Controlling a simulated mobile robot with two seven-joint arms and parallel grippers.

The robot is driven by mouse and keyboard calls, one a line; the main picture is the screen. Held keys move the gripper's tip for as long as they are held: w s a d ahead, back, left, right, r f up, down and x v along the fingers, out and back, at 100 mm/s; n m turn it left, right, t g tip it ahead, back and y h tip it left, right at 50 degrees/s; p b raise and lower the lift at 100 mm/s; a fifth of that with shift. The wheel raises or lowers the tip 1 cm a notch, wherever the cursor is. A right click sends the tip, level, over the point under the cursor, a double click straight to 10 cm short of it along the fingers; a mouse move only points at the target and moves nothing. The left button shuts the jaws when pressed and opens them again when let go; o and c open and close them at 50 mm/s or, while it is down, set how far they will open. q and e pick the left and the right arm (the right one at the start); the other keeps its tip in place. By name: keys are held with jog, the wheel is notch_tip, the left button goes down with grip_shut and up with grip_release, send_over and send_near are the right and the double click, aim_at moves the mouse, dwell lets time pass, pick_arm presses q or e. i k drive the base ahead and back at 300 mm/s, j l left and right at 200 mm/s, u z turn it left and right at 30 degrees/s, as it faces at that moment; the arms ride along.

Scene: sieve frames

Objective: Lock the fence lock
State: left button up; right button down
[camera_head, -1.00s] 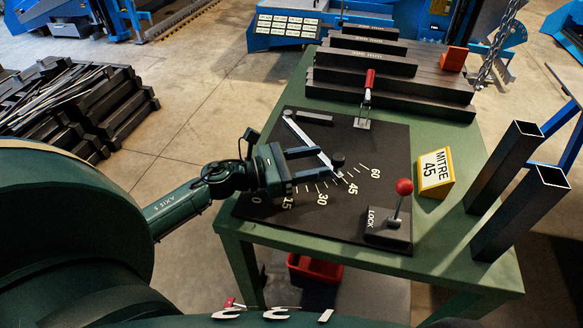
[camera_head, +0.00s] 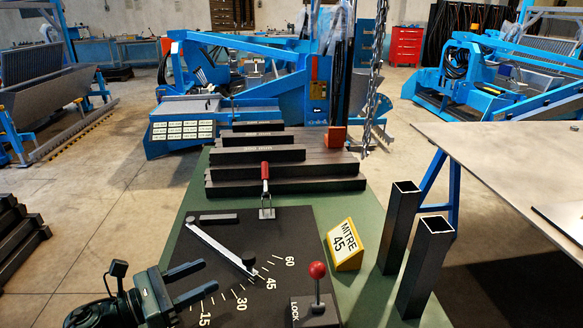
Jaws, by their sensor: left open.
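The lock lever (camera_head: 317,285) has a red ball knob and stands roughly upright on a dark block marked LOCK, at the lower middle of the head view. The silver fence bar (camera_head: 220,248) lies across the dark mitre plate (camera_head: 290,232), its lower end near the 45 mark of the printed scale. A yellow sign (camera_head: 344,246) reads MITRE 45. My left gripper (camera_head: 206,278) is open and empty over the plate's left part, left of the fence bar and well left of the lever. My right gripper does not show.
A red-handled clamp (camera_head: 266,190) stands at the plate's back edge. Dark steel bars (camera_head: 285,184) are stacked behind it. Two upright square tubes (camera_head: 425,268) stand right of the sign. A chain (camera_head: 374,75) hangs at the back. A grey table (camera_head: 500,150) stands at right.

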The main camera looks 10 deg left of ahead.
aim_at(317, 270)
jog(key=k+j, duration=0.35)
jog(key=j, duration=0.15)
jog(key=k+j, duration=0.35)
jog(key=j, duration=0.2)
